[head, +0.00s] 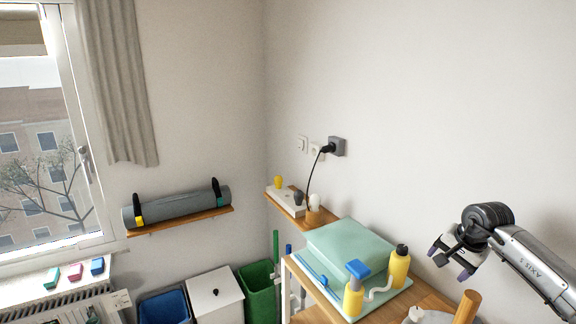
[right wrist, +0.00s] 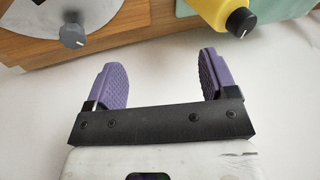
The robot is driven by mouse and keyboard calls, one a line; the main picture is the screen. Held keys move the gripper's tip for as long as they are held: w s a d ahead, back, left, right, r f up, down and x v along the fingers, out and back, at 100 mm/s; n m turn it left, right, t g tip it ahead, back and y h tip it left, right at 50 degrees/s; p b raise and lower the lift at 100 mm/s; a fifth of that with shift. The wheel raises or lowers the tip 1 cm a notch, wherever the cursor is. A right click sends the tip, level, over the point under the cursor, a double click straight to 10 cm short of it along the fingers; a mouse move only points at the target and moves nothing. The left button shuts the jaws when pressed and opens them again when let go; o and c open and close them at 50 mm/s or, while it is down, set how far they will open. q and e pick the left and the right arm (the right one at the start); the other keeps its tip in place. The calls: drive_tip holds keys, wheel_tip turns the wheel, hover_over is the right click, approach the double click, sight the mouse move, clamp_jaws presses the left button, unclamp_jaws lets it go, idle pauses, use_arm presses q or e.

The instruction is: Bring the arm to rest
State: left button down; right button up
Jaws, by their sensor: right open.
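My right gripper (head: 450,262) hangs at the right of the head view, in front of the bare wall and above the right end of the wooden worktop. Its two purple-padded fingers are apart, with nothing between them. In the right wrist view the same gripper (right wrist: 158,82) shows both fingers spread wide, with only a plain white surface between them. A yellow bottle with a black cap (right wrist: 222,14) and a grey knob (right wrist: 72,36) lie beyond the fingertips, apart from them. My left gripper is not in view.
The worktop (head: 430,296) holds a mint-green folded stack (head: 347,247), a yellow bottle with a blue top (head: 355,290) and a black-capped yellow bottle (head: 398,268). A wall shelf (head: 283,205) holds small bulbs. Bins (head: 215,295) stand below.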

drive_tip(key=w+a+r+m+t+y, duration=0.35)
drive_tip(key=a+r+m+t, duration=0.3)
drive_tip(key=r, duration=0.25)
drive_tip(key=w+a+r+m+t+y, duration=0.35)
drive_tip(key=a+r+m+t, duration=0.3)
drive_tip(key=r, duration=0.25)
drive_tip(key=s+a+r+m+t+h, duration=0.25)
drive_tip(key=s+r+m+t, duration=0.3)
drive_tip(key=r+m, duration=0.5)
drive_tip(key=s+a+r+m+t+h, duration=0.2)
drive_tip(key=s+r+m+t+h, duration=0.45)
drive_tip(key=m, duration=0.75)
drive_tip(key=s+f+m+g+p, duration=0.3)
drive_tip(key=s+f+m+g, duration=0.55)
drive_tip(key=f, duration=0.65)
drive_tip(key=s+f+m+g+p, duration=0.3)
drive_tip(key=s+f+m+g, duration=0.25)
drive_tip(key=s+f, duration=0.75)
drive_tip(key=s+f+m+g+p, duration=0.2)
drive_tip(key=s+f+m+g, duration=0.5)
drive_tip(key=f, duration=1)
drive_tip(key=s+f+g+p, duration=0.1)
drive_tip(key=s+f+g, duration=0.1)
drive_tip(key=s+f, duration=0.3)
drive_tip(key=s+f+m+g+y+p, duration=0.1)
drive_tip(key=s+f, duration=0.4)
drive_tip(key=s, duration=0.6)
drive_tip(key=shift+s+a+f+g, duration=0.3)
drive_tip(key=shift+s+g, duration=0.05)
drive_tip(key=shift+g, duration=0.25)
